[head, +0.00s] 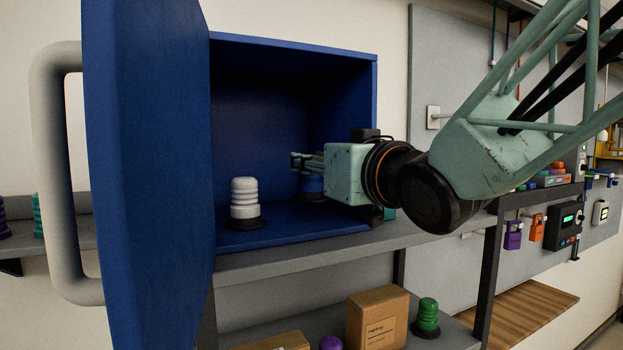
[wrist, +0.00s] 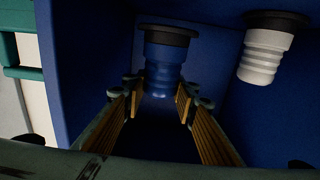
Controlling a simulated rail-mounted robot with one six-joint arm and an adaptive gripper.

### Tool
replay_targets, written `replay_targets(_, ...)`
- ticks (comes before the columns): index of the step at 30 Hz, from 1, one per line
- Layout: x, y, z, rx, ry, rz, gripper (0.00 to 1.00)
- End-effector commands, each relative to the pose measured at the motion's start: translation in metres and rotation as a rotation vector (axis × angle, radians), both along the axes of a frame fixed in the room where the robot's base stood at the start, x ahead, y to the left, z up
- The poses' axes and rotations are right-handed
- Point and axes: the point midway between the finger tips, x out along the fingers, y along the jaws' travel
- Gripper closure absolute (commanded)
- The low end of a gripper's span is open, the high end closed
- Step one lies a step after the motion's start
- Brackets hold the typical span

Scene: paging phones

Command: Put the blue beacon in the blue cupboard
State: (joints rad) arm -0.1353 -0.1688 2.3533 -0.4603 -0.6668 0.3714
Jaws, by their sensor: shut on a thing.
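The blue cupboard (head: 260,110) stands open on a grey shelf, its door swung out to the left. My gripper (head: 298,160) reaches into it from the right, shut on the blue beacon (head: 312,184). The blue beacon, with its dark base, is inside the cupboard, partly hidden behind my gripper. In the wrist view the blue beacon (wrist: 165,68) shows base-up in the picture at the tips of my gripper (wrist: 158,94). Its base is at or close to the cupboard floor; I cannot tell whether it touches.
A white beacon (head: 244,203) stands in the cupboard, left of the blue one, apart from it. The open blue door (head: 150,170) with its grey handle (head: 62,180) blocks the left side. A cardboard box (head: 377,318) and a green beacon (head: 427,315) are on the shelf below.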

Motion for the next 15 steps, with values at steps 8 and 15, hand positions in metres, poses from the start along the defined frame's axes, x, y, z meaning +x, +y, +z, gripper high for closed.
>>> replay_targets(8, 0.000, 0.000, -0.027, 0.001, 0.000, 0.000, 1.00)
replay_targets(15, 0.000, 0.000, -0.034, 0.000, -0.001, 0.000, 1.00)
